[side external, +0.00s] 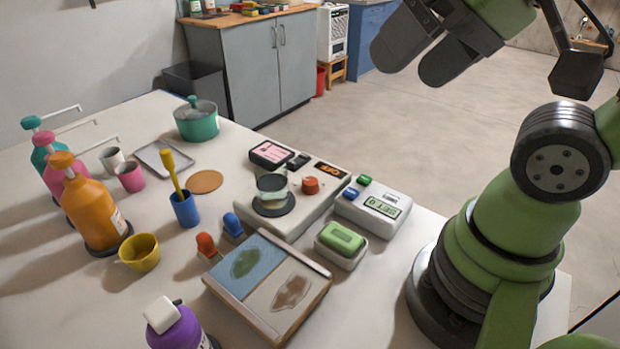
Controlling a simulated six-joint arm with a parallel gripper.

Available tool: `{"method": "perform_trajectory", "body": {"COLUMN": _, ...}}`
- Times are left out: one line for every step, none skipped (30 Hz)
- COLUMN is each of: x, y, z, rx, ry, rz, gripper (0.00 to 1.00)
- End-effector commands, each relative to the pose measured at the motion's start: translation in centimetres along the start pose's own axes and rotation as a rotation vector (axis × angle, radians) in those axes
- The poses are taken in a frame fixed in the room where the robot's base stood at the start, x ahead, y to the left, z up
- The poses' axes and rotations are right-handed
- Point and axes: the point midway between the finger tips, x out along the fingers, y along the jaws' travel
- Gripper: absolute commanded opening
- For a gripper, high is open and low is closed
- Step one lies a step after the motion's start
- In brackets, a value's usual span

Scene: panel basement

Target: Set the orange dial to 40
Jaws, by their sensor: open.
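The orange dial (311,185) is a small round knob on top of a white appliance (290,217) in the middle of the table. A black display (329,169) with small orange characters sits just behind it; I cannot read them surely. A clear glass container (272,187) stands on the appliance's dark round plate, left of the dial. My gripper (412,64) is open and empty at the top of the side view, high above the table and well apart from the dial. The dial's pointer or marks are too small to tell.
A white box with a green-lit display (382,206) stands right of the appliance. A green block in a white dish (341,240) and a two-picture board (268,287) are in front. Pump bottles (90,208), cups and a green pot (196,121) stand left and behind.

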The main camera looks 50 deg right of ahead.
Motion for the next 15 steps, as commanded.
{"method": "perform_trajectory", "body": {"x": 0.0, "y": 0.0, "z": -0.1, "rx": 0.004, "ry": -0.002, "rz": 0.002, "gripper": 0.69}}
{"method": "perform_trajectory", "body": {"x": 0.1, "y": 0.0, "z": -0.2, "rx": 0.011, "ry": -0.005, "rz": 0.005, "gripper": 0.62}}
{"method": "perform_trajectory", "body": {"x": 0.3, "y": 0.0, "z": -0.4, "rx": 0.026, "ry": -0.013, "rz": 0.011, "gripper": 0.59}}
{"method": "perform_trajectory", "body": {"x": 0.5, "y": 0.0, "z": -0.7, "rx": 0.045, "ry": -0.021, "rz": 0.019, "gripper": 0.59}}
{"method": "perform_trajectory", "body": {"x": 0.7, "y": 0.0, "z": -1.0, "rx": 0.068, "ry": -0.032, "rz": 0.029, "gripper": 0.59}}
{"method": "perform_trajectory", "body": {"x": 1.1, "y": -0.1, "z": -1.6, "rx": 0.107, "ry": -0.049, "rz": 0.045, "gripper": 0.59}}
{"method": "perform_trajectory", "body": {"x": 1.6, "y": 0.0, "z": -2.0, "rx": 0.141, "ry": -0.063, "rz": 0.061, "gripper": 0.59}}
{"method": "perform_trajectory", "body": {"x": 2.1, "y": 0.0, "z": -2.5, "rx": 0.180, "ry": -0.079, "rz": 0.079, "gripper": 0.59}}
{"method": "perform_trajectory", "body": {"x": 2.9, "y": 0.1, "z": -3.3, "rx": 0.237, "ry": -0.100, "rz": 0.106, "gripper": 0.59}}
{"method": "perform_trajectory", "body": {"x": 3.5, "y": 0.1, "z": -3.9, "rx": 0.283, "ry": -0.114, "rz": 0.127, "gripper": 0.59}}
{"method": "perform_trajectory", "body": {"x": 4.2, "y": 0.3, "z": -4.4, "rx": 0.327, "ry": -0.129, "rz": 0.149, "gripper": 0.59}}
{"method": "perform_trajectory", "body": {"x": 5.2, "y": 0.4, "z": -5.1, "rx": 0.387, "ry": -0.146, "rz": 0.180, "gripper": 0.59}}
{"method": "perform_trajectory", "body": {"x": 6.1, "y": 0.6, "z": -5.6, "rx": 0.433, "ry": -0.159, "rz": 0.203, "gripper": 0.59}}
{"method": "perform_trajectory", "body": {"x": 6.9, "y": 0.8, "z": -6.0, "rx": 0.477, "ry": -0.170, "rz": 0.227, "gripper": 0.59}}
{"method": "perform_trajectory", "body": {"x": 8.1, "y": 1.1, "z": -6.6, "rx": 0.535, "ry": -0.185, "rz": 0.260, "gripper": 0.59}}
